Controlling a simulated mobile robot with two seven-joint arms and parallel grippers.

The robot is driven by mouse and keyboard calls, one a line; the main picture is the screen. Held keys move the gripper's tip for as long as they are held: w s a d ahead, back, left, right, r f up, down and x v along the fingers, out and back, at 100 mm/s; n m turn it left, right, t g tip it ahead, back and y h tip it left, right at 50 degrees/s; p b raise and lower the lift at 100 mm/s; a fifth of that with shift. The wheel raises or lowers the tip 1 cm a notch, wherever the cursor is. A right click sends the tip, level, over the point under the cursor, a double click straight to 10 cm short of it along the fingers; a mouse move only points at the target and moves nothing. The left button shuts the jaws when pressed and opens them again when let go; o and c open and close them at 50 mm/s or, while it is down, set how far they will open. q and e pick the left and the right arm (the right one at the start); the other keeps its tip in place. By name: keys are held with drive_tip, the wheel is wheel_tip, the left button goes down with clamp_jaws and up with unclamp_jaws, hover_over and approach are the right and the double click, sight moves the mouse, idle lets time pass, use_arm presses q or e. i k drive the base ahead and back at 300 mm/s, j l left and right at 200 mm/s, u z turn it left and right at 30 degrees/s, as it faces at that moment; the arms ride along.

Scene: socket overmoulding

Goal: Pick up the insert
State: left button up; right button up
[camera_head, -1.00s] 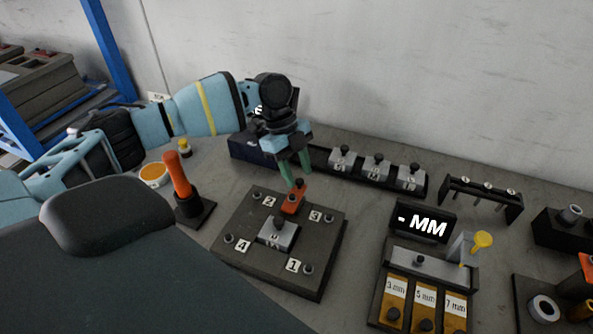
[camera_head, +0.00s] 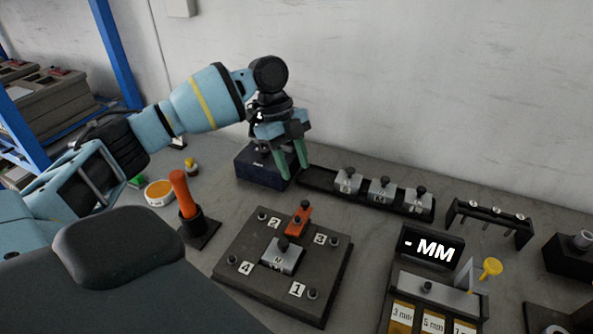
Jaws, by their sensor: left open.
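Several grey metal inserts with black knobs stand in a dark rack (camera_head: 316,181) at the back: a left one (camera_head: 346,184), a middle one (camera_head: 380,191) and a right one (camera_head: 418,202). Another grey block with a knob (camera_head: 281,258) sits in the middle of the dark numbered plate (camera_head: 238,285), with an orange clamp piece (camera_head: 298,221) behind it. My left gripper (camera_head: 292,168) is open, its green fingers pointing down and empty. It hangs in front of the dark blue box, left of the rack and behind the plate. My right gripper is not in view.
A dark blue box (camera_head: 258,170) stands behind my left gripper. An orange-handled tool (camera_head: 181,190) stands left of the plate. A display reading "- MM" (camera_head: 428,246) and a gauge block (camera_head: 437,289) are at right. A pin rack (camera_head: 488,219) stands behind them.

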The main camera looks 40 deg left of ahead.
sight(282, 256)
drive_tip(key=k, duration=1.5)
